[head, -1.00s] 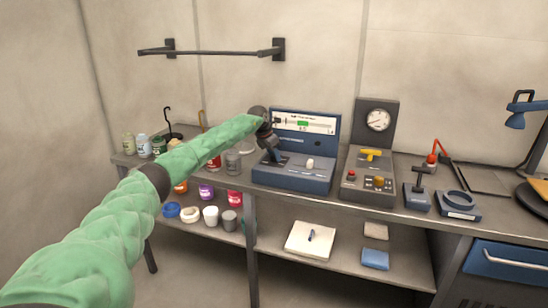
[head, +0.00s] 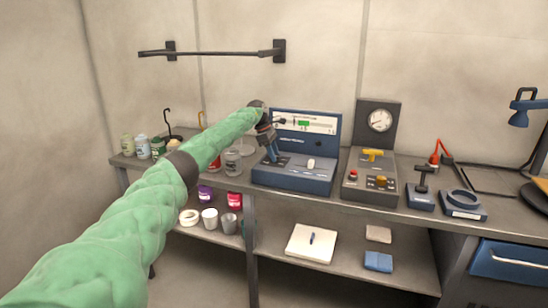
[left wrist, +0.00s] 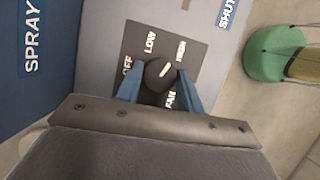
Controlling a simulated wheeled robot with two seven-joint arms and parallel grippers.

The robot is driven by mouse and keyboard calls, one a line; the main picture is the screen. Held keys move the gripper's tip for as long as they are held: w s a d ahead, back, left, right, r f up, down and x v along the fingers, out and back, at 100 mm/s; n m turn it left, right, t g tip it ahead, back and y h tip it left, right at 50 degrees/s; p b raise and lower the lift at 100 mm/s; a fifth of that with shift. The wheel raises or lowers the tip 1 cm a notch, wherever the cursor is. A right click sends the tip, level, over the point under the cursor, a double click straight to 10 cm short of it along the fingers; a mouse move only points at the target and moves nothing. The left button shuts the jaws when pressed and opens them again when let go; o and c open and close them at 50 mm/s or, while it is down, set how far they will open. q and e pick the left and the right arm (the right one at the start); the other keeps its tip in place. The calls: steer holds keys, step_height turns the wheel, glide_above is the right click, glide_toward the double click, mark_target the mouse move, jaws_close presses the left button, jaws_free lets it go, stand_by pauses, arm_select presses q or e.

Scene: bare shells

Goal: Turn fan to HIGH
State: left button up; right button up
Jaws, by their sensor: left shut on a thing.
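The fan knob (left wrist: 155,78) is black and round with a white pointer line. In the left wrist view its pointer aims up and right, toward the word HIGH on the dark label plate (left wrist: 137,38), which also bears OFF, LOW and FAN. My left gripper (left wrist: 159,82) has one blue finger on each side of the knob and is shut on it. In the head view my left gripper (head: 272,153) is at the left part of the blue control console (head: 290,180), and the knob there is hidden or too small to tell. My right gripper is not in view.
A white slider handle (head: 311,163) stands on the console's right part. A grey gauge unit (head: 372,178) with a yellow handle is to its right. Jars (head: 233,162) stand on the bench left of the console, near my arm. A green object (left wrist: 273,52) shows at right.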

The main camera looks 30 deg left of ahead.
arm_select(q)
steer(key=shift+m+g+b, duration=0.3)
steer(key=shift+m, duration=0.7)
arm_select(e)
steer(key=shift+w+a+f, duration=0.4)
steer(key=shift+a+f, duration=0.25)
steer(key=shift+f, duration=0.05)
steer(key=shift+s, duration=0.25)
arm_select(q)
steer(key=o, duration=1)
steer(key=shift+w+a+r, duration=0.1)
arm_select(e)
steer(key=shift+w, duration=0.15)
